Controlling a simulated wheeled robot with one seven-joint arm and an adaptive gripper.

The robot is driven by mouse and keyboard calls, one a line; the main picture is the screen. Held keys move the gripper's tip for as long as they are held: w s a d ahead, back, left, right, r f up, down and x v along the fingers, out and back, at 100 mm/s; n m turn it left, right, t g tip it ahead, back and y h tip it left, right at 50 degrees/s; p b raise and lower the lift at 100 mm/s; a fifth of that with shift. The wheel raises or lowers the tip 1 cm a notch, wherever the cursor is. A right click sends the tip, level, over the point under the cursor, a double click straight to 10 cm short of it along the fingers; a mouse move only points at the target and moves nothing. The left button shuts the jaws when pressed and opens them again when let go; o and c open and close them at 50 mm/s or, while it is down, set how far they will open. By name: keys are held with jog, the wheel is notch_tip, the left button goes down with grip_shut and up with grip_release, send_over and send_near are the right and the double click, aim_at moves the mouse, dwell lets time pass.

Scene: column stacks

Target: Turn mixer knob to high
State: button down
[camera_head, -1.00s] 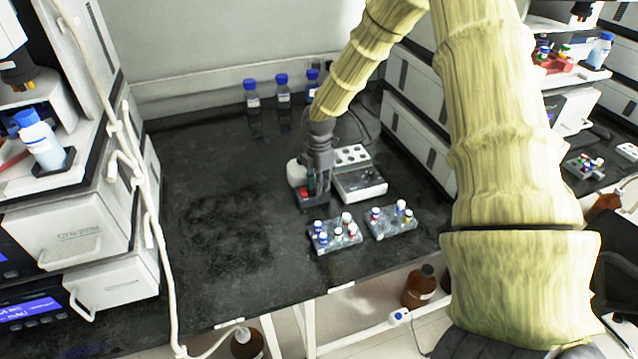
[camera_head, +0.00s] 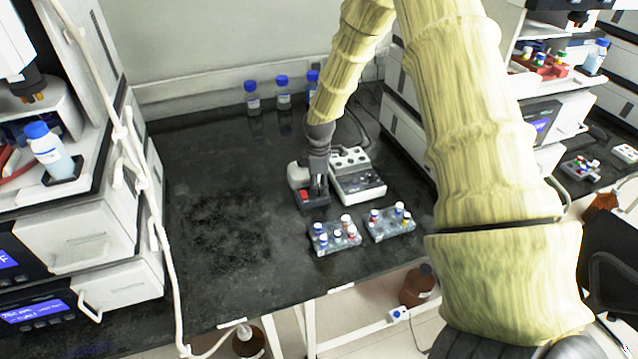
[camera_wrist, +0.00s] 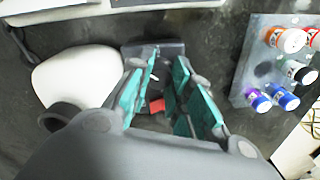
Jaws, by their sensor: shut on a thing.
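The mixer (camera_head: 297,174) is a small unit with a rounded white body and a dark base, standing on the black bench. It also shows in the wrist view (camera_wrist: 78,78), where the white body lies left of my fingers. A red part (camera_head: 305,196) sits on its front; a red patch (camera_wrist: 157,105) also shows between my fingers. My gripper (camera_head: 318,190) points down at the mixer's right side. In the wrist view its teal-padded fingers (camera_wrist: 166,72) straddle part of the mixer and are shut on it. The knob itself and its setting are hidden.
A white block unit with wells (camera_head: 360,187) stands close to the right of my gripper. Two vial racks (camera_head: 335,246) (camera_head: 391,232) stand in front. Blue-capped bottles (camera_head: 283,98) line the back wall. The bench left of the mixer is clear. A hanging pale cable (camera_head: 160,230) crosses the left side.

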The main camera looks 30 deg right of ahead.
aim_at(319, 187)
jog(key=m+p, duration=0.1)
jog(key=m, duration=0.4)
jog(key=shift+w+r+m, duration=0.1)
jog(key=shift+r+m, duration=0.05)
jog(key=shift+m, duration=0.15)
jog(key=m+p, duration=0.1)
jog(key=m, duration=0.4)
jog(key=shift+d, duration=0.1)
jog(key=shift+m, duration=0.3)
jog(key=c, duration=1.5)
grip_release()
jog(key=shift+c, duration=0.2)
notch_tip(319, 187, up, 12)
